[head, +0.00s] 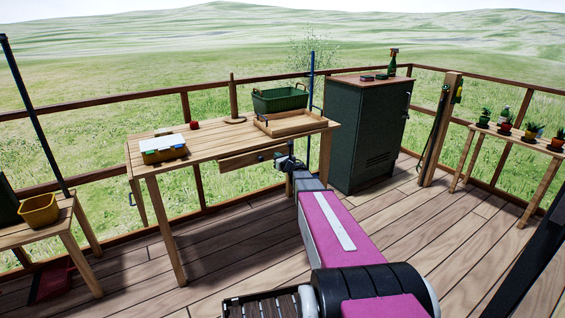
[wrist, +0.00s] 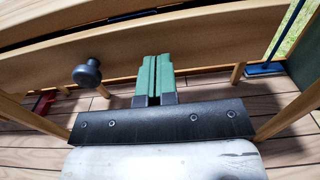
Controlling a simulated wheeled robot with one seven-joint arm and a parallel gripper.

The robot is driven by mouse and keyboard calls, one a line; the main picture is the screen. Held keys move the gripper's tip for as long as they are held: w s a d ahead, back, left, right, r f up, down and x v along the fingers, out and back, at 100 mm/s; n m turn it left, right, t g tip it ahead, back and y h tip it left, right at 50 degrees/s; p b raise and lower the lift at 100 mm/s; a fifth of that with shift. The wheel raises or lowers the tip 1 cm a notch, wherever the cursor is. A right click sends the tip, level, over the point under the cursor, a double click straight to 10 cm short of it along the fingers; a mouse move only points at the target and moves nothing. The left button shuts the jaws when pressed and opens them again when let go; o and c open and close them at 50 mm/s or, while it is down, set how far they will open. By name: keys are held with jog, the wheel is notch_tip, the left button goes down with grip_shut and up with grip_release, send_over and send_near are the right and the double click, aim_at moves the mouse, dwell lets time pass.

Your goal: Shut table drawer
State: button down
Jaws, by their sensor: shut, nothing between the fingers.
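The wooden table (head: 215,146) stands on the deck near the railing. Its drawer (head: 240,160) shows under the front edge of the tabletop and looks partly pulled out. In the wrist view the drawer front (wrist: 190,48) spans the upper part, with a dark gap above it and a round dark knob (wrist: 87,73) left of my fingers. My gripper (head: 283,160) is at the right part of the drawer front. In the wrist view its green fingers (wrist: 154,75) are together and empty, close to the drawer front. I cannot tell whether they touch it.
On the table are a wooden tray (head: 291,124), a green bin (head: 280,99), an organizer box (head: 163,148) and a red object (head: 194,125). A dark green cabinet (head: 364,130) stands close on the right. A plant bench (head: 510,138) is farther right. The deck in front is clear.

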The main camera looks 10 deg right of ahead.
aim_at(271, 152)
jog(key=shift+x, duration=0.85)
jog(key=x, duration=0.4)
jog(key=shift+w, duration=0.55)
